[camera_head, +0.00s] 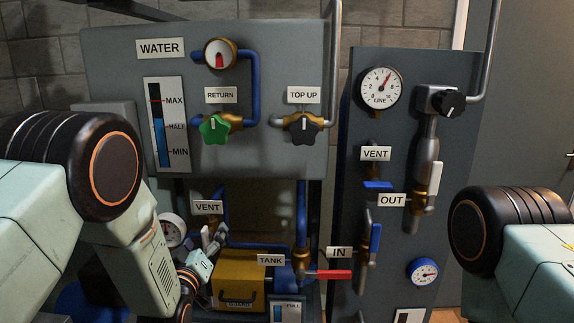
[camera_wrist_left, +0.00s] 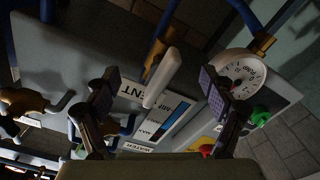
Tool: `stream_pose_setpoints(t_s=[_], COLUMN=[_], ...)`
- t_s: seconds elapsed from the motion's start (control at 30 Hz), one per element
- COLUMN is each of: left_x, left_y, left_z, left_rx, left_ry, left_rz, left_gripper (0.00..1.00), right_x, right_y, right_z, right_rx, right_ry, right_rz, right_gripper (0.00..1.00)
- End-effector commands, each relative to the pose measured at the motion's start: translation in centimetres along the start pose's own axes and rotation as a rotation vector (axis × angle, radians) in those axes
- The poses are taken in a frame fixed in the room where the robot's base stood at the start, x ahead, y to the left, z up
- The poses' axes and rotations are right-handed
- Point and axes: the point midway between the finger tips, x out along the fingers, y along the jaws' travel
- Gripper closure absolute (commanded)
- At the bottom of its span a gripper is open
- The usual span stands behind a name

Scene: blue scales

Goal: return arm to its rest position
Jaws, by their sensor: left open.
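My left arm comes in from the left and reaches down to the lower vent area. My left gripper (camera_head: 207,247) is small and partly hidden there, near the lower VENT label (camera_head: 207,207). In the left wrist view the left gripper (camera_wrist_left: 158,82) is open, its dark fingers spread wide. A white lever handle (camera_wrist_left: 163,77) shows between the fingers; I cannot tell whether it is touched. A VENT label (camera_wrist_left: 131,91) shows behind it, turned over. My right arm shows at the right edge, but its gripper is out of view.
A grey WATER panel (camera_head: 110,60) carries a green RETURN knob (camera_head: 214,130) and a dark TOP UP knob (camera_head: 302,128). A yellow box (camera_head: 238,275), a red lever (camera_head: 333,274) and a PUMP gauge (camera_wrist_left: 240,72) are close by. A LINE panel (camera_head: 400,240) stands at right.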

Motion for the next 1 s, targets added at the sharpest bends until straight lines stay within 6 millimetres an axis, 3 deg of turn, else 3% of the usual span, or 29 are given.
stream_pose_setpoints(t_s=[0.53,1.0], left_x=[-0.01,-0.02], left_y=[0.17,0.2], left_z=[0.06,0.06], left_rx=[0.416,0.497], left_ry=[0.0,0.0], left_rz=[0.0,0.0], left_gripper=[0.17,0.17], right_x=[0.22,0.24], right_y=[0.0,0.0], right_z=[0.0,0.0], right_rx=[0.0,0.0], right_ry=[0.0,0.0], right_rz=[0.0,0.0], right_gripper=[0.55,0.55])
